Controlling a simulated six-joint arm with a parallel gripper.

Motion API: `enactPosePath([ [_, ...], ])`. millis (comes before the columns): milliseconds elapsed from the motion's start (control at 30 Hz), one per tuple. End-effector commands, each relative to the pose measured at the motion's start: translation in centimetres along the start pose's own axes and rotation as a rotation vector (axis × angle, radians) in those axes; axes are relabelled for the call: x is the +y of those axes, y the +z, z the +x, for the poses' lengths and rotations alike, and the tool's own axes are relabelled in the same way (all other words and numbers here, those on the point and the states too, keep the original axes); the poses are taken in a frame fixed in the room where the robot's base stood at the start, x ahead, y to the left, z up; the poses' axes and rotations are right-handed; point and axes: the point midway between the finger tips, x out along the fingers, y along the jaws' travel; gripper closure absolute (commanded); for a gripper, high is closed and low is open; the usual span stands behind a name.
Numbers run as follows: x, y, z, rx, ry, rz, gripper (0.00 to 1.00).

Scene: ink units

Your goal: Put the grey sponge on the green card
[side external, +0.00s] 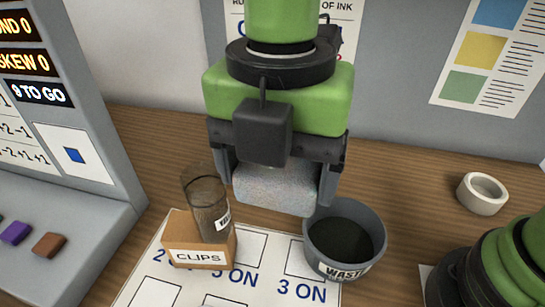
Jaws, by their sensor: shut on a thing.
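The grey sponge (275,188) is a speckled, rounded block held in the air. My gripper (266,197) is shut on it, with one grey finger at each end of the sponge. The sponge is above the back part of a white sheet with printed squares, between a box and a bowl. I cannot make out a green card on the table in this view; my gripper and the containers hide part of the surface.
A cardboard CLIPS box (200,257) with a tilted clear glass (207,208) stands left of the sponge. A dark-filled WASTE bowl (345,245) stands close at right. A white ring (482,194) lies farther right. A grey console (75,170) stands at left.

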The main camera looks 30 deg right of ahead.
Motion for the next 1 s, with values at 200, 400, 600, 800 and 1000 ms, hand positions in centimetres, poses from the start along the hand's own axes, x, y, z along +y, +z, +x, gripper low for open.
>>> enactPosePath([
  [200,4.4,7.7,0.0,-0.003,-0.003,0.257,0.44],
  [400,5.9,14.8,0.2,-0.002,-0.005,0.466,0.44],
  [600,6.0,19.7,0.4,0.002,-0.002,0.609,0.44],
  [800,5.4,23.6,0.8,0.006,0.001,0.723,0.44],
  [1000,5.3,23.7,3.3,0.008,-0.004,0.727,0.44],
])
